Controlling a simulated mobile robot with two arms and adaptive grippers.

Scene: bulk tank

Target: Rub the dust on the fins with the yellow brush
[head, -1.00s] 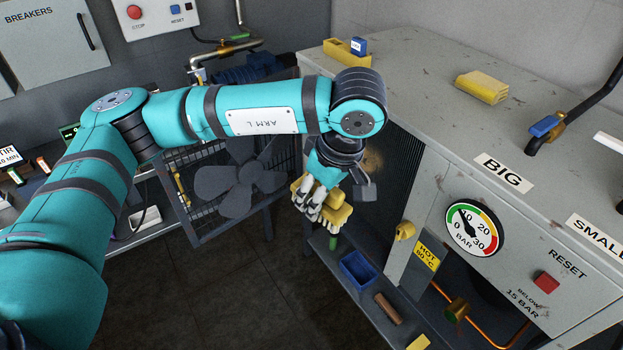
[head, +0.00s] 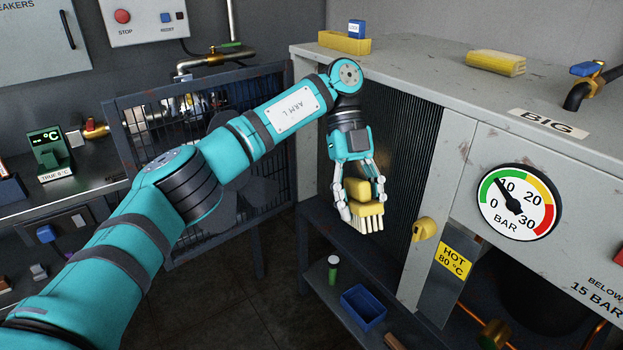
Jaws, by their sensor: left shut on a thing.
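The yellow brush (head: 366,210) with pale bristles hangs from my left gripper (head: 359,198), which is shut on it. The bristles point down. The dark fins (head: 401,150) are a vertical black panel in the left face of the grey cabinet. The brush is in front of the lower left part of the fins. I cannot tell whether the bristles touch them. Dust is hard to make out on the fins from here, and my gripper hides part of them. My right gripper is not in view.
A yellow knob (head: 424,229) sticks out beside the fins. Below, a shelf holds a blue bin (head: 362,308) and a green-capped bottle (head: 333,270). A mesh guard (head: 160,135) stands left.

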